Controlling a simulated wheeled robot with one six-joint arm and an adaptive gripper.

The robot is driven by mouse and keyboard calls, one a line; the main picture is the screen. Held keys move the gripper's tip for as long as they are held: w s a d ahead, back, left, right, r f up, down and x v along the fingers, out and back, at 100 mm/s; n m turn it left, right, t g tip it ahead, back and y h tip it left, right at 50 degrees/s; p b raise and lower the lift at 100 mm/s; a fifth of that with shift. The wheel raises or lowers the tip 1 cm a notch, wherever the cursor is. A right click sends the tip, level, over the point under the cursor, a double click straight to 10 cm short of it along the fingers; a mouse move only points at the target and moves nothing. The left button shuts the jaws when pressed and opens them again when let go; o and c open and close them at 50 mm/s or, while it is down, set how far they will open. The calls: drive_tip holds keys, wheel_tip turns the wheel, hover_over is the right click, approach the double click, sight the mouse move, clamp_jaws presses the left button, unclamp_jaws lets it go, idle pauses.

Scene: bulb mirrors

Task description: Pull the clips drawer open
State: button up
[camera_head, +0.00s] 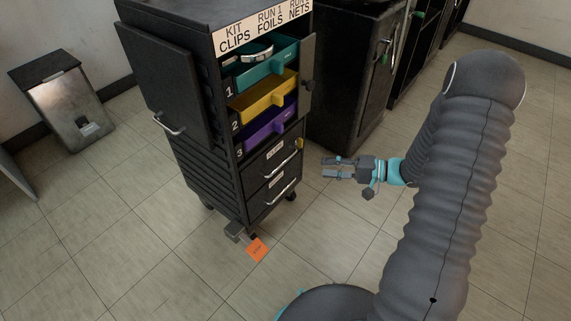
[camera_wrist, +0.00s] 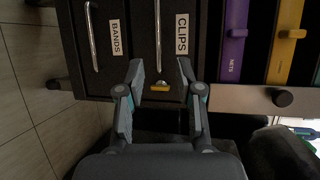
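The clips drawer (camera_wrist: 172,60) is the upper of two dark drawers in the black cabinet; it looks shut. Its white CLIPS label (camera_wrist: 182,33) and bar handle (camera_wrist: 158,35) show in the wrist view, which is turned sideways. In the head view the clips drawer (camera_head: 262,160) lies under the coloured trays. A small yellow tab (camera_wrist: 160,87) sits at the drawer's edge, framed between my fingers. My gripper (camera_head: 324,168) is open and empty, right of the drawer fronts and apart from the handle. It also shows in the wrist view (camera_wrist: 160,64).
The bands drawer (camera_wrist: 107,70) with its own handle is below. Teal, yellow and purple trays (camera_head: 265,128) sit above. A cabinet door (camera_head: 168,85) stands open on the left. An orange tag (camera_head: 257,249) lies on the floor.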

sight(284, 164)
drive_tip(key=x, duration=1.3)
drive_tip(key=shift+w+a+f+p, duration=0.2)
drive_tip(key=shift+w+f+p, duration=0.1)
drive_tip(key=shift+w+p, duration=0.1)
drive_tip(key=shift+c, duration=0.3)
clamp_jaws()
